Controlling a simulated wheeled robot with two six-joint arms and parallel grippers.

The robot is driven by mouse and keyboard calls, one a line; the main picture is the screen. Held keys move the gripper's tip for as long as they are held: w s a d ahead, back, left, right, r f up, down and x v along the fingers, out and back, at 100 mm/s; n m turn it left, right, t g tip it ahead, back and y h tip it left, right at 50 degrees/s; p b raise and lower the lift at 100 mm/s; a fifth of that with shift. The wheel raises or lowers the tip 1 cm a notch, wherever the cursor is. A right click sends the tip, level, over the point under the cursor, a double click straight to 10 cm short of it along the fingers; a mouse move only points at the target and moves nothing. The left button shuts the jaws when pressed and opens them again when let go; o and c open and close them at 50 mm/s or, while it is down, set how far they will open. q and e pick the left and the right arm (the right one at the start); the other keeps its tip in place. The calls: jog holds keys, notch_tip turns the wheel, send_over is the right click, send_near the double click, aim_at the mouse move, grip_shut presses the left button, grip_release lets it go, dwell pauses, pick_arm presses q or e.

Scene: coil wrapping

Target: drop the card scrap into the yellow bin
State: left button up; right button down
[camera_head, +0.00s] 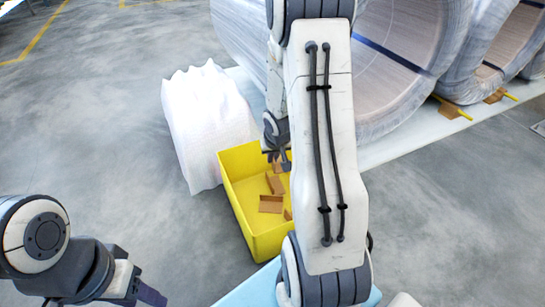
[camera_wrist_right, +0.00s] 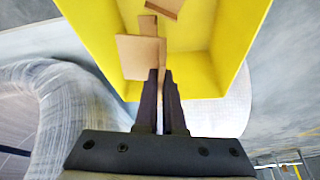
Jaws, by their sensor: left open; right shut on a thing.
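The yellow bin (camera_head: 262,240) stands on the floor in the middle of the head view, with several brown card pieces (camera_head: 270,204) inside. My right gripper (camera_head: 278,160) is over the far end of the bin, partly hidden by my own arm. In the right wrist view its fingers (camera_wrist_right: 162,78) are close together on a brown card scrap (camera_wrist_right: 138,56). The yellow bin (camera_wrist_right: 200,58) fills the view beyond the scrap. My left gripper (camera_head: 146,292) is open and empty at the lower left, away from the bin.
A white wrapped bundle (camera_head: 207,120) stands at the bin's left. Large wrapped coils (camera_head: 400,55) lie behind on a pale strip, with brown card wedges (camera_head: 452,110) and yellow bars by them. Grey floor at left is clear.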

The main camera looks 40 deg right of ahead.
jog(key=c, duration=0.9)
grip_release()
jog(key=shift+c, duration=0.2)
jog(key=p+v, duration=0.7)
jog(key=v, duration=0.3)
jog(key=shift+r+p, duration=0.3)
jog(key=shift+p, duration=0.1)
